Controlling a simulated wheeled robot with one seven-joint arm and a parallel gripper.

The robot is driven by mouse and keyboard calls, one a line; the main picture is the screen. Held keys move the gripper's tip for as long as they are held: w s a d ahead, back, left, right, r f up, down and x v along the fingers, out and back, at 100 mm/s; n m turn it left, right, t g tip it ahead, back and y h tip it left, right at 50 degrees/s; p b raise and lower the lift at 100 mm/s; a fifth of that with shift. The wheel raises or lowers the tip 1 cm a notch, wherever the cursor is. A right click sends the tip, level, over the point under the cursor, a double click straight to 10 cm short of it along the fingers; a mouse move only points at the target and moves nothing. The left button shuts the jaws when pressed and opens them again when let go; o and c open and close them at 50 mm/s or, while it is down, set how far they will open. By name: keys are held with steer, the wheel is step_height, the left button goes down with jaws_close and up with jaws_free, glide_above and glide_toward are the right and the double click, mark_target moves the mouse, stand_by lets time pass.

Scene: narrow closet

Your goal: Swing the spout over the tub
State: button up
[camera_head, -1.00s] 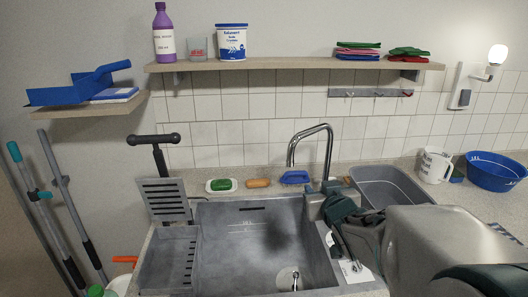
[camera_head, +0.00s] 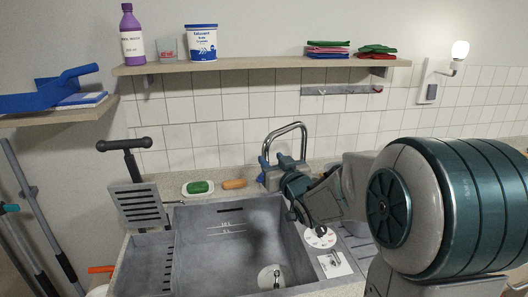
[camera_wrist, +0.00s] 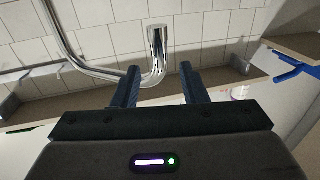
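The chrome spout (camera_head: 288,127) arches above the back edge of the grey sink basin (camera_head: 205,232), its free end on the left. In the head view my gripper (camera_head: 277,165) is at the lower part of the spout, partly hiding it. In the wrist view the spout's curved end (camera_wrist: 157,45) lies in front of my gripper (camera_wrist: 160,85). The two dark fingers are apart, with the bend of the tube seen between them. I cannot tell whether a finger touches it. The grey tub right of the sink is largely hidden behind my arm in the head view.
A green soap (camera_head: 197,187) and an orange bar (camera_head: 234,184) lie on the sink's back edge. A wooden shelf (camera_head: 260,65) with a purple bottle (camera_head: 132,35) runs above. A black-handled tool (camera_head: 124,144) stands left of the sink. The basin is empty.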

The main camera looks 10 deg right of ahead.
mark_target(267, 154)
steer(key=shift+w+a+p, duration=0.15)
steer(key=shift+w+a, duration=0.05)
steer(key=shift+w, duration=0.75)
steer(key=shift+w+a+p, duration=0.1)
steer(key=shift+w+a, duration=0.05)
steer(key=shift+w, duration=0.75)
steer(key=shift+w+a+p, duration=0.15)
steer(key=shift+w+a, duration=0.05)
steer(key=shift+w, duration=0.75)
steer(key=shift+c, duration=0.3)
jaws_close()
